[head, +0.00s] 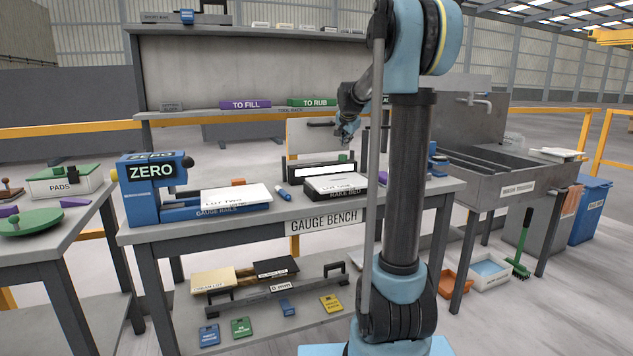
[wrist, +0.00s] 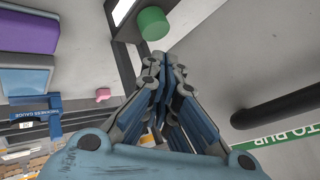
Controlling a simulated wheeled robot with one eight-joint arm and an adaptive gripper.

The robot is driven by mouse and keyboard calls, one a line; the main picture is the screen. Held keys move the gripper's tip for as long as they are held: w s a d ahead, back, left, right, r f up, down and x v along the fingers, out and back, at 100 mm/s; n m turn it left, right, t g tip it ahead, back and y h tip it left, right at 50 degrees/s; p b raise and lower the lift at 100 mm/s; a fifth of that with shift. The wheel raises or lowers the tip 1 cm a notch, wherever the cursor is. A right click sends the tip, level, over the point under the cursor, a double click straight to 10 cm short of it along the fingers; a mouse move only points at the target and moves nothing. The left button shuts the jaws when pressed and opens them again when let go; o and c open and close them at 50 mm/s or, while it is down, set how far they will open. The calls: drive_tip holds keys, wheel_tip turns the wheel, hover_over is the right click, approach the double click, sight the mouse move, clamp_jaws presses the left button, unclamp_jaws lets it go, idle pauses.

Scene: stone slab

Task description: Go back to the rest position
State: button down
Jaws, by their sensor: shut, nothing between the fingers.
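My gripper (head: 345,136) is up above the gauge bench (head: 240,223) in the head view, in front of a pale upright board. It is small there and partly behind my own arm. In the wrist view my gripper (wrist: 170,68) fills the middle, with its blue fingers drawn together and nothing held between them. It touches no object that I can make out.
The bench bears a blue ZERO gauge (head: 152,185), a white slab (head: 236,195) and a dark box (head: 335,187). A shelf above holds the purple TO FILL block (head: 245,104) and green TO RUB block (head: 312,102). A sink (head: 480,175) stands right.

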drive_tip(key=s+f+n, duration=0.1)
drive_tip(key=s, duration=0.4)
drive_tip(key=s+f+n+g, duration=0.1)
drive_tip(key=s, duration=0.5)
drive_tip(key=s+f, duration=0.2)
drive_tip(key=s, duration=0.3)
drive_tip(key=shift+s+d+n+g, duration=0.15)
drive_tip(key=shift+s+n+g, duration=0.05)
drive_tip(key=shift+n+g, duration=0.2)
drive_tip(key=s+f+n+g, duration=0.1)
drive_tip(key=s+f+n, duration=0.1)
drive_tip(key=s+f, duration=0.5)
drive_tip(key=s+f+n+g, duration=0.2)
drive_tip(key=s+f, duration=0.6)
drive_tip(key=s, duration=1)
drive_tip(key=s+a+f+n+g+y, duration=0.1)
drive_tip(key=s+f+n, duration=0.2)
drive_tip(key=s+f, duration=0.4)
drive_tip(key=s, duration=0.5)
drive_tip(key=shift+s+f+g, duration=0.15)
drive_tip(key=shift+f+g, duration=0.05)
drive_tip(key=shift+g, duration=0.2)
